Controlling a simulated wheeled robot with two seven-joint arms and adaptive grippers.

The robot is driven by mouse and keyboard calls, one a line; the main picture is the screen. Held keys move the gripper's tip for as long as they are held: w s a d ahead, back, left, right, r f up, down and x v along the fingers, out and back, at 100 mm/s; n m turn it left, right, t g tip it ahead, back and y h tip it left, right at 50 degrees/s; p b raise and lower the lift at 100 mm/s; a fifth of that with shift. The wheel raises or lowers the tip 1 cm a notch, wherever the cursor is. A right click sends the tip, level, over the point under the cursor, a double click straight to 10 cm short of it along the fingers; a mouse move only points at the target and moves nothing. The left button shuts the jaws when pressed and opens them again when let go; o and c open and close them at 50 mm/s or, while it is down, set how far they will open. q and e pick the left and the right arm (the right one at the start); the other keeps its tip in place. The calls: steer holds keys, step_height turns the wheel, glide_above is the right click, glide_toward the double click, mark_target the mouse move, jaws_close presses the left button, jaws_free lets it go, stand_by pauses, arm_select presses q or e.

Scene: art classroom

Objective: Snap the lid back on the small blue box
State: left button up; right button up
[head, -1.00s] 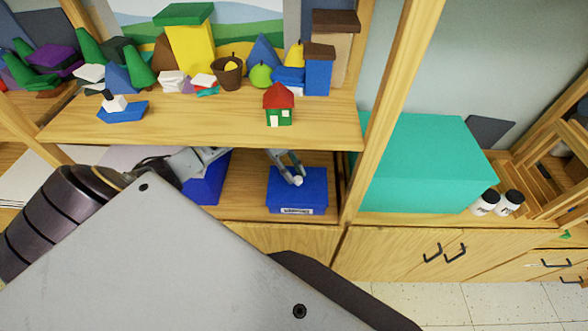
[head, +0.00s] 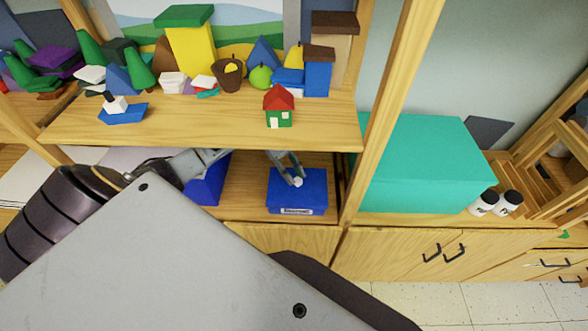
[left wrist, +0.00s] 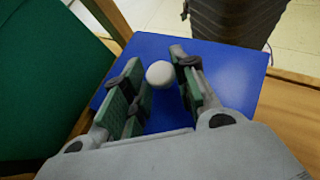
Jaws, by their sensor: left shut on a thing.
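The small blue box (head: 297,204) stands on the lower shelf, with a white label on its front. Its blue lid (head: 318,177) lies over its top and looks level; whether it is fully snapped down I cannot tell. A round white knob (head: 298,182) stands on the lid. In the left wrist view the knob (left wrist: 160,74) sits between the fingers, with the blue lid (left wrist: 232,80) below. My right gripper is not in view.
Another blue box (head: 207,182) stands left on the lower shelf. The upper shelf (head: 200,130) overhangs my left arm and holds a small house (head: 279,106) and many models. A wooden post (head: 385,120) and a large teal box (head: 420,160) stand to the right.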

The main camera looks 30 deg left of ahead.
arm_select(q)
steer(key=o, duration=1.1)
steer(key=o, duration=0.5)
steer(key=shift+r, duration=0.15)
steer(key=shift+r, duration=2.85)
